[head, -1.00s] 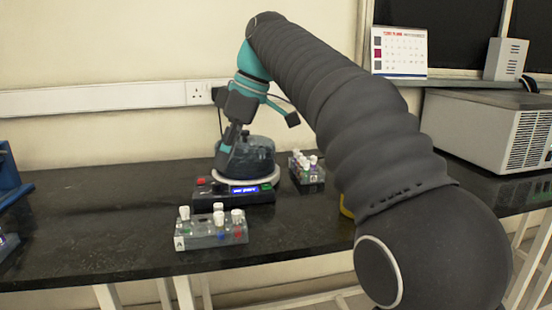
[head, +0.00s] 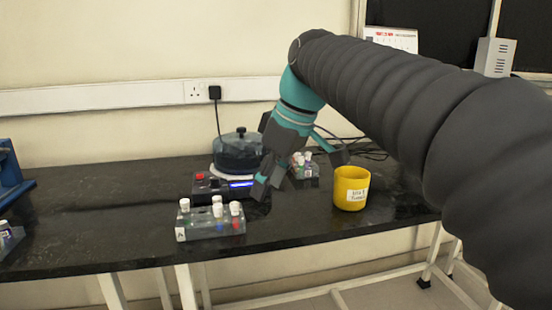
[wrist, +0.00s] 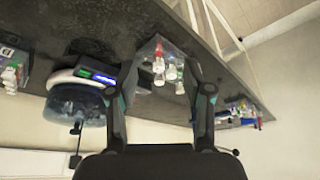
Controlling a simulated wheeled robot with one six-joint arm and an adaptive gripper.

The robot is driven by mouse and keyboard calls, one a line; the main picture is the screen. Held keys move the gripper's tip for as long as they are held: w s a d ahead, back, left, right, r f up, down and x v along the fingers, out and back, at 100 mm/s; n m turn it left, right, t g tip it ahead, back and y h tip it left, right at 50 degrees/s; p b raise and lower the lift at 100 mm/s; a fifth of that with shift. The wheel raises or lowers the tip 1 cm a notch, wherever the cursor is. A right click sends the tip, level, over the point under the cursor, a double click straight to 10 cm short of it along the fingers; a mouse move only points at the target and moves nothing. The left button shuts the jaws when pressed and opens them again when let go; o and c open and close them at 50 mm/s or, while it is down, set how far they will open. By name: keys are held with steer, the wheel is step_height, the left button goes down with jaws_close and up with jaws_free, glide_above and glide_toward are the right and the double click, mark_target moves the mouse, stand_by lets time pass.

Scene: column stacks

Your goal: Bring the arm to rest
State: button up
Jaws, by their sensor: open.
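My gripper (head: 267,188) is open and empty in the head view. It is in the air in front of the dark device with a lit display (head: 238,184) and its round, dark translucent container with a lid (head: 238,152). In the wrist view my gripper's two fingers (wrist: 160,85) stand apart. Between them, further off, shows a clear rack of white-capped vials (wrist: 160,62). My arm reaches in from the right in the head view and hides part of the bench's right side.
The front rack (head: 208,228) stands near the bench (head: 110,235) edge. A second rack (head: 304,172) is behind my gripper. A yellow cup (head: 350,188) stands to the right. A blue object (head: 10,178) is at far left. The bench's left middle is clear.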

steer(key=s+d+f+m+t+h, duration=0.1)
steer(key=s+d+f+m, duration=0.5)
steer(key=s+d+f, duration=0.2)
steer(key=s+d+f+m+t+h, duration=0.2)
steer(key=s+d+f+m, duration=0.3)
steer(key=s+d+f, duration=0.4)
step_height(320, 180, down, 4)
steer(key=shift+s+f+m+h, duration=0.1)
steer(key=shift+s+m+h, duration=0.2)
steer(key=shift+m, duration=0.1)
stand_by(0.4)
